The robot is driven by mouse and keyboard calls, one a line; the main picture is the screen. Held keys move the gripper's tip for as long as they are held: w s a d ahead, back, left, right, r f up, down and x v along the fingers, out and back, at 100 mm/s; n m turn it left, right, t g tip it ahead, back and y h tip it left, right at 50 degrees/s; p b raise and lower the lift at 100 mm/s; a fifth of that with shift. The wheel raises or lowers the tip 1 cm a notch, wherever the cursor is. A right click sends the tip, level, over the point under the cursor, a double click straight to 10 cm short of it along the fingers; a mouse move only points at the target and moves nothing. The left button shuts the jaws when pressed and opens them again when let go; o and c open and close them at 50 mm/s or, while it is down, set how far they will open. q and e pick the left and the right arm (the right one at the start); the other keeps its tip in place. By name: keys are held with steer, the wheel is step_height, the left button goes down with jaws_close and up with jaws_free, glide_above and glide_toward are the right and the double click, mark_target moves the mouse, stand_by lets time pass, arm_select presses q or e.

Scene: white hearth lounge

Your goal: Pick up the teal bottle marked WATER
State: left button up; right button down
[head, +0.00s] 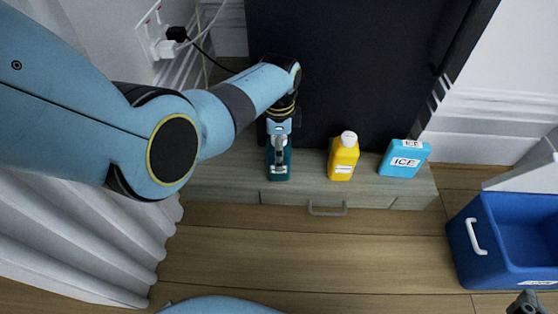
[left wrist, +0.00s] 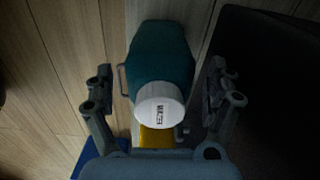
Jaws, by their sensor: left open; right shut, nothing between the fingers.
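Gaps show on both sides of the bottle. Small print on the cap is too blurred to read surely. My right gripper (head: 527,303) is shut and empty at the bottom right corner of the head view.
A yellow bottle (head: 343,160) with a white cap and a light blue ICE pack (head: 404,159) stand to the right on the cabinet (head: 230,176). A dark panel (head: 345,65) rises behind. A blue crate (head: 465,255) stands at the right. A white curtain (head: 70,235) hangs at the left.

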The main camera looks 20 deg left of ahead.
arm_select(q)
step_height(320, 180, down, 2)
steer(key=shift+b, duration=0.6)
steer(key=c, duration=1.6)
steer(key=shift+c, duration=0.2)
arm_select(e)
steer(key=w+a+r+n+t+y, duration=0.1)
steer(key=w+r+t, duration=0.3)
steer(key=r, duration=0.6)
steer(key=shift+w+t, duration=0.4)
steer(key=shift+w, duration=0.85)
